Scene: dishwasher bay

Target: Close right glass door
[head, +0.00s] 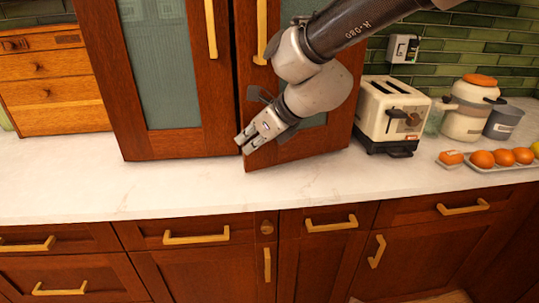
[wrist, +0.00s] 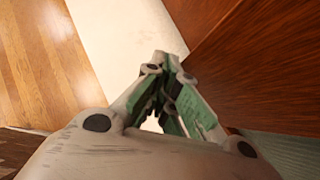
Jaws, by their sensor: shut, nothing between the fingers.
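The right glass door (head: 335,143) is a red-brown wooden frame with a greenish pane and a brass handle (head: 261,30). It stands slightly ajar, its free left edge jutting forward of the left glass door (head: 178,144). My gripper (head: 244,144) is shut and empty, in front of the door's lower left corner. My arm hides much of the pane. In the wrist view the gripper's fingertips (wrist: 168,62) are together beside the dark wood of the door (wrist: 255,65). I cannot tell whether they touch it.
The white counter (head: 150,190) is clear before the doors. A cream toaster (head: 392,112) stands close to the right door's hinge side. A jar (head: 468,110) and a tray of oranges (head: 500,165) are farther right. Drawers (head: 195,232) run below. Wooden floor (wrist: 35,60) shows in the wrist view.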

